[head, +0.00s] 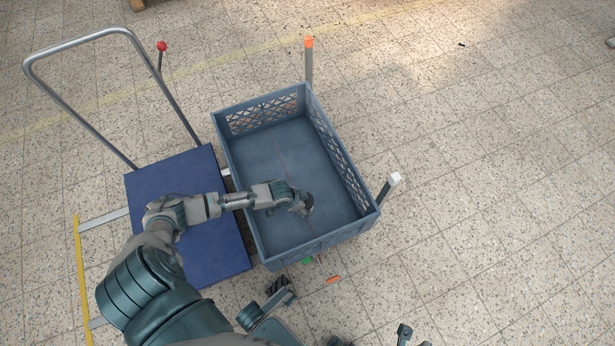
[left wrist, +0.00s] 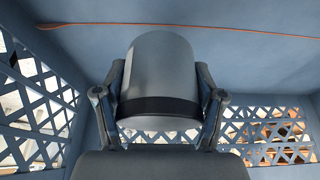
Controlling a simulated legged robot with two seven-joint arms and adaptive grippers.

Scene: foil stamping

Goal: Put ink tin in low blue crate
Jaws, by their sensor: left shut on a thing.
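The ink tin is a grey cylinder with a black band; it fills the middle of the left wrist view (left wrist: 162,65). My left gripper (head: 304,202) is shut on it, with one finger on each side of the tin in the left wrist view (left wrist: 160,98). In the head view the gripper reaches into the low blue crate (head: 343,150), over its right front part, and mostly hides the tin. The crate's lattice walls also surround the tin in the left wrist view (left wrist: 270,130). Whether the tin touches the crate floor cannot be told.
A flat blue platform (head: 165,183) with a grey tubular handle (head: 75,45) stands left of the crate. Upright posts stand at the crate's far right (head: 309,65) and right front (head: 388,187). Dark parts at the bottom edge are unclear.

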